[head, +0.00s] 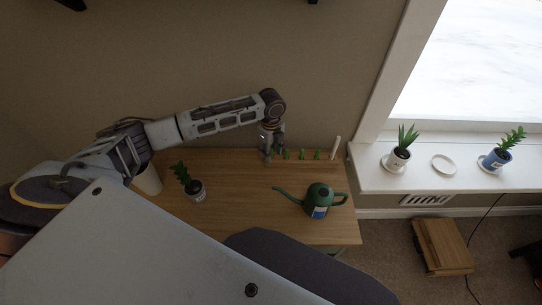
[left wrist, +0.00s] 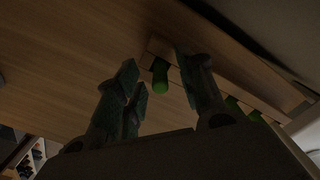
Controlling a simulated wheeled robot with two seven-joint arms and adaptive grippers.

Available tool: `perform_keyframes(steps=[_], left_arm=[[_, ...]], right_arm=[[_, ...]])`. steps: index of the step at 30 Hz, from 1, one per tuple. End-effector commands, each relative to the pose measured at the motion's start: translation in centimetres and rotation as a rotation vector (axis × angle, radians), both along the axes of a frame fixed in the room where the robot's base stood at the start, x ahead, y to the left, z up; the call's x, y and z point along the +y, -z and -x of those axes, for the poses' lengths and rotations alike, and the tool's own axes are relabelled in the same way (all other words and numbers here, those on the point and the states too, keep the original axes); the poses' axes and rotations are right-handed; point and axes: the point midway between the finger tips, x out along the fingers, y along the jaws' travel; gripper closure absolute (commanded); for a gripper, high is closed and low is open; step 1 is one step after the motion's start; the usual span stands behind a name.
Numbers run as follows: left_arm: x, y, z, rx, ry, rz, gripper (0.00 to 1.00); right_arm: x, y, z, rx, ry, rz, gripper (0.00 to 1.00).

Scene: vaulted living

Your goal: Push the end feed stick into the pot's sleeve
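A row of short green feed sticks (head: 302,154) stands along the back edge of the wooden table. In the left wrist view the end feed stick (left wrist: 160,77) shows between my left gripper's fingers (left wrist: 162,92). The fingers are apart, with a visible gap beside the stick. In the head view my left gripper (head: 271,153) points down at the left end of the row. A potted plant (head: 197,190) with a grey pot stands on the table's left half; its sleeve cannot be made out. My right gripper is not in view.
A green watering can (head: 319,199) stands on the table's right side. A white cylinder (head: 148,179) is at the left, partly behind my arm. A white upright stick (head: 336,147) stands at the back right. The table's middle (head: 242,195) is clear. An empty saucer (head: 444,164) lies on the sill.

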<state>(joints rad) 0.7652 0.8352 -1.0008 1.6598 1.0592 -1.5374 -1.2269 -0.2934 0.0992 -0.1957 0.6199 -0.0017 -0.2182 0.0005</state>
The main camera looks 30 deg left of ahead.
Motion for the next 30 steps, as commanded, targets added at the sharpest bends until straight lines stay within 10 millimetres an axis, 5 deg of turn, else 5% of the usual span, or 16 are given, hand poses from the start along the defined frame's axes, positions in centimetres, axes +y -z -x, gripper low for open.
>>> perform_keyframes(steps=[10, 19, 30], left_arm=[[0.01, -0.01, 0.01, 0.000, 0.000, 0.000, 0.63], [0.02, -0.02, 0.00, 0.000, 0.000, 0.000, 1.00], [0.03, -0.10, -0.01, 0.000, -0.001, 0.000, 1.00]], right_arm=[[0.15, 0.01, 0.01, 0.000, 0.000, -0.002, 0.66], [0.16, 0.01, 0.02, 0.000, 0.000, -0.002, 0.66], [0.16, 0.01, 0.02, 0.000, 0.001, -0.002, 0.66]])
